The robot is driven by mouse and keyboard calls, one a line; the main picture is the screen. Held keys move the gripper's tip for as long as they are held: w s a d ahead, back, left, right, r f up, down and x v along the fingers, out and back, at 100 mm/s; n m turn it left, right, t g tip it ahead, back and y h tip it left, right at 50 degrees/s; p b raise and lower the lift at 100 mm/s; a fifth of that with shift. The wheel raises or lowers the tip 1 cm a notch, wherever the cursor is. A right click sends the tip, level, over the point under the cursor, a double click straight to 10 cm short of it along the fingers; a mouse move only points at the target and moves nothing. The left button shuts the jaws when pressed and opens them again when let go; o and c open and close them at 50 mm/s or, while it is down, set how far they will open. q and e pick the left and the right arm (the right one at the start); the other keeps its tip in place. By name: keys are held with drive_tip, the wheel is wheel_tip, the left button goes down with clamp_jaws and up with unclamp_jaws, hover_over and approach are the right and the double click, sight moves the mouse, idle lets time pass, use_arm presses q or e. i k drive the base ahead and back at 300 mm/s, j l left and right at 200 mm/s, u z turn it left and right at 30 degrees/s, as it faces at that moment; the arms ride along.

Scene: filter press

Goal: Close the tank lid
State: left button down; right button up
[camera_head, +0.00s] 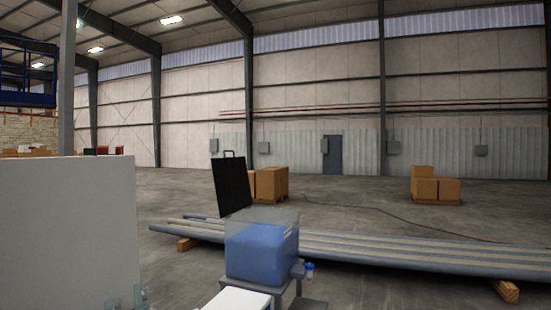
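The tank (262,252) is a clear box with blue liquid in it, at the bottom centre of the head view. It stands on a grey stand with a small tap at its right side. The tank lid (232,188) is a black panel standing up steeply at the tank's back left edge, so the tank is open. Neither of my grippers shows in the view.
A large white panel (65,235) fills the lower left. A white surface (236,301) is in front of the tank. Long grey pipes (400,252) lie on wooden blocks behind it. Cardboard boxes (271,184) stand farther back, with open floor around them.

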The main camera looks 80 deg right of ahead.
sight(231, 176)
drive_tip(key=l+z, duration=0.25)
drive_tip(key=z, duration=0.15)
drive_tip(key=l+z, duration=0.2)
drive_tip(key=z, duration=0.15)
drive_tip(key=l+z, duration=0.2)
drive_tip(key=z, duration=0.2)
drive_tip(key=i+l+z, duration=0.15)
drive_tip(key=z, duration=0.2)
